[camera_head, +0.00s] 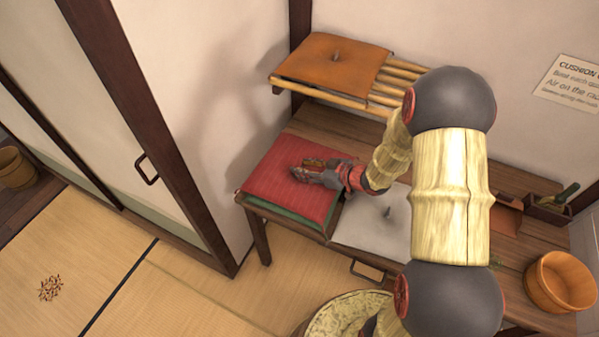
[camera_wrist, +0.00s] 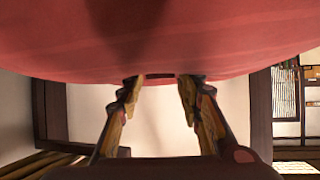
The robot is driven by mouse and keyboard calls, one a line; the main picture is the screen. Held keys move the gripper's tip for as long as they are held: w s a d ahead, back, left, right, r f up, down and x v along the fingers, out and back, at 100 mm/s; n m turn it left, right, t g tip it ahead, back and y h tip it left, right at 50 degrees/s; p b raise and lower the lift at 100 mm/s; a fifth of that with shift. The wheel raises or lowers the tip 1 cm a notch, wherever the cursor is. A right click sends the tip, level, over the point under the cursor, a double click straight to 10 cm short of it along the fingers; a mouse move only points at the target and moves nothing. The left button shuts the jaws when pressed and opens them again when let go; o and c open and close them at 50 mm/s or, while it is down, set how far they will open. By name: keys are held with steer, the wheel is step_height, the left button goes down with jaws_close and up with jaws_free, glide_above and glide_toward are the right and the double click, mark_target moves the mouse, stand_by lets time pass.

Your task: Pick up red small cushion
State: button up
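The red small cushion (camera_head: 283,200) lies on top of a green cushion (camera_head: 290,217) at the left end of the wooden bench. In the wrist view the red cushion (camera_wrist: 160,35) fills the top of the picture, close to my fingertips. My gripper (camera_head: 303,167) is over the middle of the red cushion and hides part of it. In the wrist view my gripper (camera_wrist: 160,90) has its two fingers apart, with a pale wall showing between them. Whether the fingertips touch the cushion is unclear.
A grey cushion (camera_head: 368,232) lies right of the red one. An orange cushion (camera_head: 330,62) sits on a slatted rack (camera_head: 392,82) behind. A wooden tub (camera_head: 560,282) stands at the right. The wall and sliding door (camera_head: 140,130) are close on the left.

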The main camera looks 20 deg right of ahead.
steer(key=shift+c, duration=1.2)
jaws_close()
steer(key=shift+r, duration=0.1)
